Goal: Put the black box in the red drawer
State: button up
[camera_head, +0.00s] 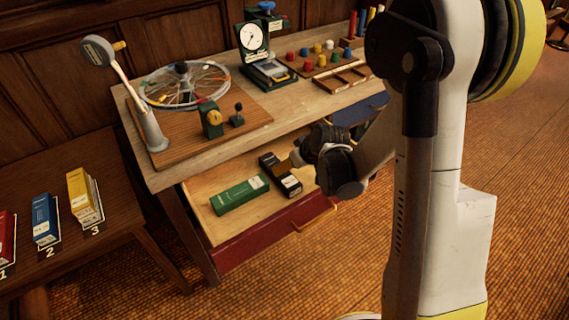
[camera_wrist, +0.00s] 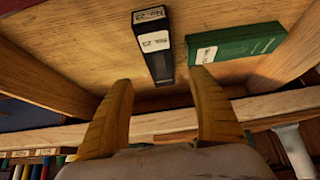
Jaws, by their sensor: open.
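The red drawer (camera_head: 272,234) is pulled open under the wooden desk. A black box (camera_head: 288,184) with white labels lies on the drawer's bare wooden floor; the wrist view also shows it (camera_wrist: 154,52). A green box (camera_head: 240,195) lies in the drawer to its left; it appears to the right of the black box in the wrist view (camera_wrist: 240,44). My gripper (camera_wrist: 160,80) is open and empty, its yellow fingers apart, with the black box ahead between the fingertip directions. In the head view my gripper (camera_head: 297,154) is beside the black box's upper right; its fingertips are small there.
A blue drawer (camera_head: 358,109) is at the right. A side bench (camera_head: 110,215) at left holds red, blue and yellow boxes.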

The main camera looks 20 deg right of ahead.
jog(key=shift+v, duration=0.9)
jog(key=s+r+m+h, duration=0.1)
jog(key=s+r, duration=0.8)
jog(key=s, duration=0.2)
jog(key=s+a+r+m+h, duration=0.1)
jog(key=s+r+m, duration=0.1)
jog(key=s+r, duration=0.6)
jog(key=s, duration=0.3)
jog(key=shift+s+a+r+m+t, duration=0.2)
jog(key=shift+a+r+m+t, duration=0.05)
jog(key=shift+r+m+t, duration=0.1)
